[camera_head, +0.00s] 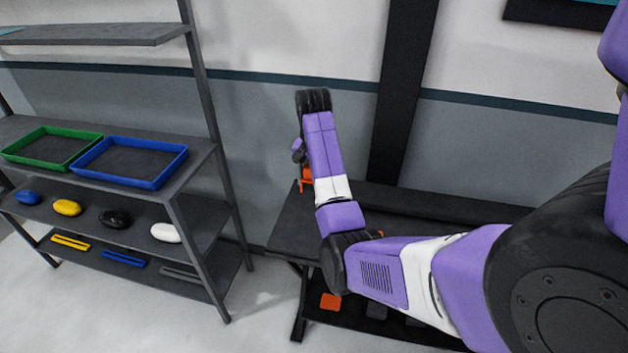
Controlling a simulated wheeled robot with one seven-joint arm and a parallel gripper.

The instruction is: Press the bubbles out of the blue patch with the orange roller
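My purple and white arm reaches over a dark table (290,232). The end of my arm, with part of my gripper (298,152), shows left of the black wrist, above the table's left end. The fingers are too small and covered to tell open from shut. An orange thing (306,184), possibly the orange roller, shows just below the gripper. I cannot tell whether it is held or stands on the table. The blue patch is not visible; my arm hides much of the tabletop.
A grey shelf rack at the left holds a green tray (18,158), a blue tray (128,182), several rounded objects and flat bars. An orange block (331,301) and a dark block (376,310) lie on the table's lower shelf. Open floor separates rack and table.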

